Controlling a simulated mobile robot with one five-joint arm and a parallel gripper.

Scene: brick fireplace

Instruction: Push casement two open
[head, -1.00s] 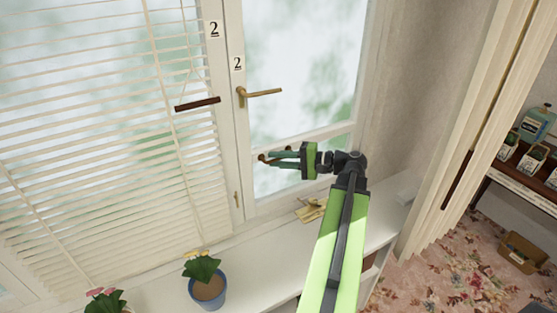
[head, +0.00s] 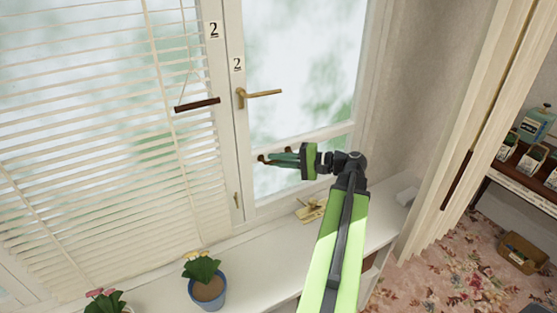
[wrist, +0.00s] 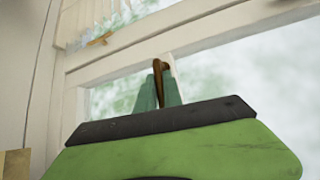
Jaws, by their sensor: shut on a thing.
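Casement two (head: 236,130) is the glazed white window sash with a "2" label (head: 237,64) on its left stile. It looks shut in its frame. A brass lever handle (head: 262,93) on that stile points right, about level. My gripper (head: 268,158) is at the sash's lower rail, below and right of the lever. In the wrist view, my gripper's green fingers (wrist: 160,88) are closed around a small brown handle (wrist: 161,70) at the rail. How the brown handle joins the rail is partly hidden by the fingers.
White blinds (head: 100,110) with a dark wooden bar (head: 197,105) hang at the left. A potted plant (head: 208,288) and a small yellowish object (head: 310,212) are on the sill (head: 255,265). A curtain (head: 470,130) and a shelf with bottles stand at the right.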

